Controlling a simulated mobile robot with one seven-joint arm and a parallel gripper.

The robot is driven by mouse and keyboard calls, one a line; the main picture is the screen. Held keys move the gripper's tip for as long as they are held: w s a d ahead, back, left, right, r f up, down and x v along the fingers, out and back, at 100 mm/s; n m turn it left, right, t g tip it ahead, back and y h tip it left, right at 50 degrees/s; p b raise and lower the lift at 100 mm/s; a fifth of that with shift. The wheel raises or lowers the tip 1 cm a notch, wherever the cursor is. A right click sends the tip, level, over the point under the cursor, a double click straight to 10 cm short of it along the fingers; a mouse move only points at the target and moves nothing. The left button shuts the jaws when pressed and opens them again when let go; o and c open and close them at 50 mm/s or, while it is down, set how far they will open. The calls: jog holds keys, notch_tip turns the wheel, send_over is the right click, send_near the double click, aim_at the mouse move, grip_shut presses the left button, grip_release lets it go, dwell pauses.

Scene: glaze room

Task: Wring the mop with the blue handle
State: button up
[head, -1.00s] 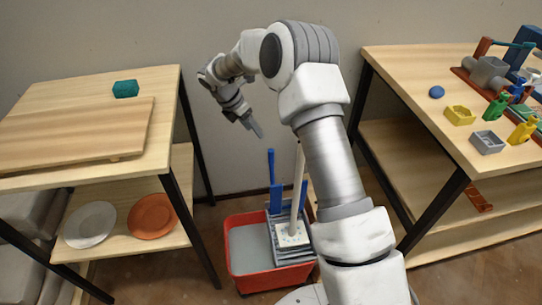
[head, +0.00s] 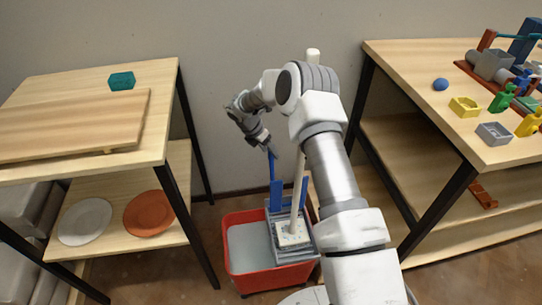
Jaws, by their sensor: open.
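A red bucket (head: 262,281) with greyish water stands on the floor between two tables. A grey-blue wringer (head: 306,237) sits in its right side. The white mop head (head: 291,234) rests in the wringer, and its cream pole (head: 298,185) rises nearly upright, partly hidden behind my arm. A blue handle (head: 275,175) stands upright at the wringer's back left. My gripper (head: 269,150) is open and points down at the top of the blue handle. Its fingertips are small and overlap the handle top; I cannot tell whether they touch it.
The left table (head: 60,90) holds a wooden board (head: 75,125) and a teal block (head: 121,81); plates lie on its shelf. The right table (head: 415,75) carries a blue ball (head: 440,84), small trays, bottles and a press-like device (head: 492,65). The wall is close behind the bucket.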

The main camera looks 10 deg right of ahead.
jog(key=shift+x, duration=1.1)
grip_shut()
dwell(0.7)
